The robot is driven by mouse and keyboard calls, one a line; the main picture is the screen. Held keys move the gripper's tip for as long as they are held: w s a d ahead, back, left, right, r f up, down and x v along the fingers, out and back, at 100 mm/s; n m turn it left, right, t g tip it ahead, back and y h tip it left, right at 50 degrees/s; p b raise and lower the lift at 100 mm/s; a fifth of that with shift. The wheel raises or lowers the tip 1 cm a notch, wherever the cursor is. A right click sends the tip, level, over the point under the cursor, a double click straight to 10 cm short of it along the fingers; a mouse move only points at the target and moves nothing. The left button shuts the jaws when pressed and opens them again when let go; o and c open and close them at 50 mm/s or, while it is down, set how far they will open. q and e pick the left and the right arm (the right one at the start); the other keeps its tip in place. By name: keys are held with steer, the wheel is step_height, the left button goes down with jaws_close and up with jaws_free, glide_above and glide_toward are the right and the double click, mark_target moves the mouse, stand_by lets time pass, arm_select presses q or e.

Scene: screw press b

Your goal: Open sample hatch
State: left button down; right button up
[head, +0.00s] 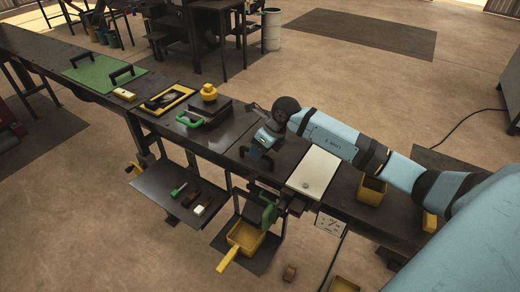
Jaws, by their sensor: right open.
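No part is labelled clearly enough for me to tell for certain which one is the sample hatch. A pale flat panel (313,172) with a small round knob lies on the long dark bench, just right of my right gripper. Left of the gripper is a dark block (212,112) with a green handle (188,120) at its left side and a yellow knob (209,92) on top. My right gripper (256,162) is open, its dark fingers spread low over the dark bench top between block and panel. It appears empty; contact is unclear. My left gripper is out of view.
A yellow-framed tray (189,90) and a green plate (90,77) with two black handles lie farther left. A lower shelf (153,196) holds small tools. A green handle (268,214) and a yellow bin (262,240) are below the bench's front edge.

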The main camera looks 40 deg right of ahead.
jaws_close()
steer(key=shift+r, duration=0.15)
